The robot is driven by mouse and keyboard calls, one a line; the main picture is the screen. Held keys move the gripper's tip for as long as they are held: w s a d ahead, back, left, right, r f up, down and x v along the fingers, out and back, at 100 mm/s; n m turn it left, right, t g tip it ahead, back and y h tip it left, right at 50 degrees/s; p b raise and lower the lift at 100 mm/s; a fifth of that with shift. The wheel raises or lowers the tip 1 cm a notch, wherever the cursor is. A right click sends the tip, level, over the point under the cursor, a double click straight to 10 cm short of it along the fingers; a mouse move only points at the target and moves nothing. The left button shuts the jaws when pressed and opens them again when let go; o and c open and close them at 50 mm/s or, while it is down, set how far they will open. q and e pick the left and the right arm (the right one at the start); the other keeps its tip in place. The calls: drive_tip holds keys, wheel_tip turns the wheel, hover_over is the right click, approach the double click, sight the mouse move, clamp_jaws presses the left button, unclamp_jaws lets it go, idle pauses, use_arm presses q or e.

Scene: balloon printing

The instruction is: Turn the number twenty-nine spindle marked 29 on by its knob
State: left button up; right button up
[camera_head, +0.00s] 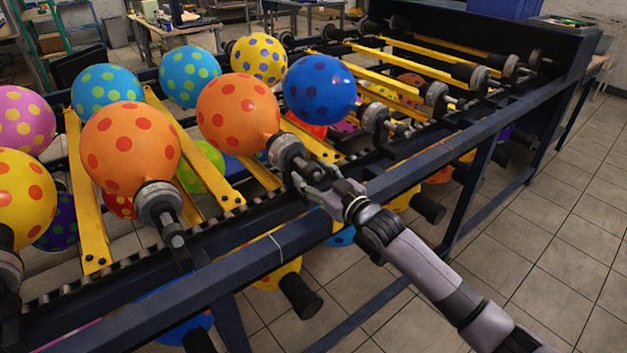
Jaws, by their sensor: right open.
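My right arm comes in from the lower right, and its gripper (305,180) is open at the front end of a spindle (285,153). That spindle bears an orange balloon with red dots (238,114). The gripper's fingers are close around or beside the spindle's knob end, and they partly hide it. I cannot tell if they touch it. No number 29 can be read on any spindle from here. My left gripper is not in view.
Another spindle (160,205) with an orange balloon (130,148) stands to the left. A blue dotted balloon (319,89) is just behind on the right. A dark blue rail (420,168) runs along the machine's front. Tiled floor (560,230) is clear at right.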

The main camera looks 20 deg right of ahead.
drive_tip(key=shift+c, duration=0.2)
drive_tip(key=c, duration=1.1)
